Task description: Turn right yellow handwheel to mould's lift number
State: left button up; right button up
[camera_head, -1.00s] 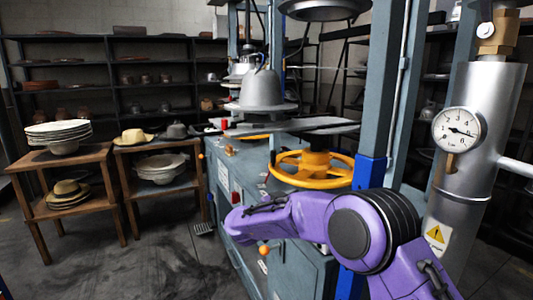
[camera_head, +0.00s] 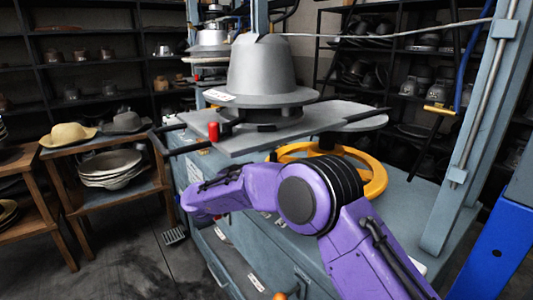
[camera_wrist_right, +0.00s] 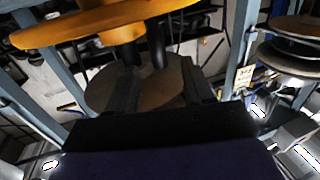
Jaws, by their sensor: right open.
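The yellow handwheel (camera_head: 374,176) lies flat beside the press in the head view, its front partly hidden behind my purple right arm. Its rim also shows large at the top of the right wrist view (camera_wrist_right: 75,30). The grey hat-shaped mould (camera_head: 268,68) stands on a plate above and left of the wheel. A small white label (camera_head: 218,95) sits at its brim; I cannot read its number. My right gripper (camera_wrist_right: 160,92) is open, its dark fingers apart and near the wheel's hub; contact is not clear. My left gripper is not in view.
The grey press plate (camera_head: 340,117) juts out above the wheel. A blue post (camera_head: 497,245) and a grey-blue column stand at the right. Wooden tables with hats and stacked pale moulds (camera_head: 110,167) stand at the left.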

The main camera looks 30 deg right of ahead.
aim_at(276, 158)
jog(key=x, duration=1)
jog(key=shift+s+d+r+p, duration=0.1)
jog(key=shift+d+p, duration=0.1)
jog(key=shift+p, duration=0.2)
grip_shut()
